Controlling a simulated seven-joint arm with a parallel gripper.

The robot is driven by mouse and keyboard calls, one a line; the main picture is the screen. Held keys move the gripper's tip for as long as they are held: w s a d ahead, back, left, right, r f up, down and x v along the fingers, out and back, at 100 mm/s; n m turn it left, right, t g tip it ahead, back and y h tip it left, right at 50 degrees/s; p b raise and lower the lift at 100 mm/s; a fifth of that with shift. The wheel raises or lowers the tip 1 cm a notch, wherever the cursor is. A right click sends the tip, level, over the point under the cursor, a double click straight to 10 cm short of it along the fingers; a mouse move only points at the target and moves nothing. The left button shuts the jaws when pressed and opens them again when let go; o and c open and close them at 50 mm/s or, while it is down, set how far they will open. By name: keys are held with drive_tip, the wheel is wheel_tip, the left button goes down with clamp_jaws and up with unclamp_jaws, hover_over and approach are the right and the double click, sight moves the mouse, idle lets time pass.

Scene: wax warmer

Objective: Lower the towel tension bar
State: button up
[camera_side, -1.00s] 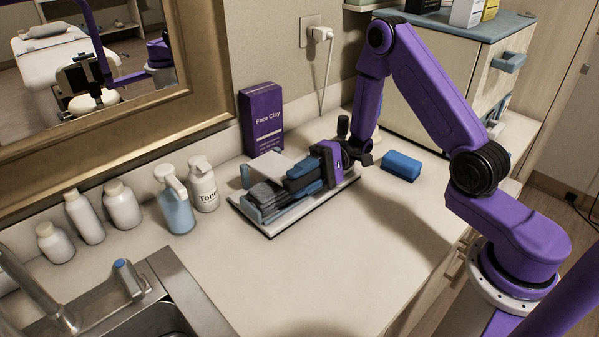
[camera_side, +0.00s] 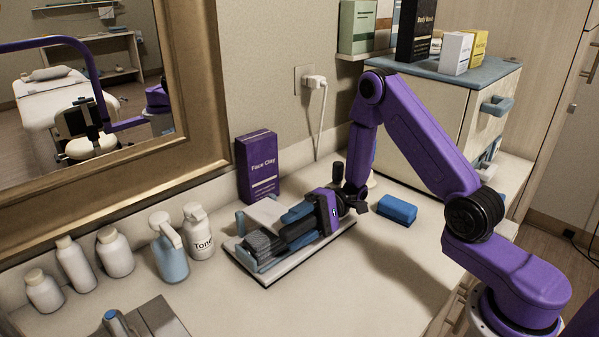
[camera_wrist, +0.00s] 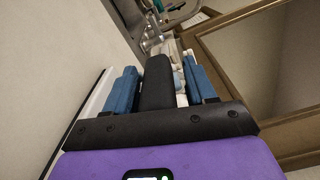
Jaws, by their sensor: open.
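A white tray-like base (camera_side: 300,260) on the counter carries a dark grey ribbed roll (camera_side: 264,246), which looks like the towel, and blue-grey end brackets (camera_side: 241,222). A pale flat plate (camera_side: 266,212) sits behind the roll. I cannot clearly tell the tension bar from these parts. My gripper (camera_side: 290,225) reaches left, low over the base, its purple body at the base's right end. It is open. In the wrist view my gripper (camera_wrist: 162,88) shows blue finger parts on both sides of a black block. Its contact with the roll or bar is hidden.
A purple Face Clay box (camera_side: 257,168) stands behind the base. A blue block (camera_side: 397,209) lies to the right. Toner (camera_side: 199,232) and a blue pump bottle (camera_side: 170,255) stand at left, beside several white bottles.

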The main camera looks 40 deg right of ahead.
drive_tip(key=shift+w+r, duration=0.15)
drive_tip(key=shift+r, duration=0.6)
drive_tip(key=shift+w+r, duration=0.15)
drive_tip(key=shift+r, duration=0.55)
drive_tip(key=r+m, duration=0.1)
drive_tip(key=w+r+m, duration=0.1)
drive_tip(key=m, duration=0.1)
drive_tip(key=shift+w+r, duration=0.2)
drive_tip(key=shift+r, duration=0.15)
drive_tip(key=w+r+m, duration=0.2)
drive_tip(key=r+m, duration=0.1)
drive_tip(key=shift+w, duration=0.2)
drive_tip(key=w+r+m, duration=0.4)
drive_tip(key=w+m, duration=0.4)
drive_tip(key=w, duration=0.1)
drive_tip(key=d, duration=1.8)
wheel_tip(320, 180, up, 6)
drive_tip(key=w+m, duration=0.1)
drive_tip(key=w, duration=0.1)
drive_tip(key=shift+a+r+m, duration=0.2)
drive_tip(key=shift+a+m, duration=0.05)
drive_tip(key=shift+m, duration=0.05)
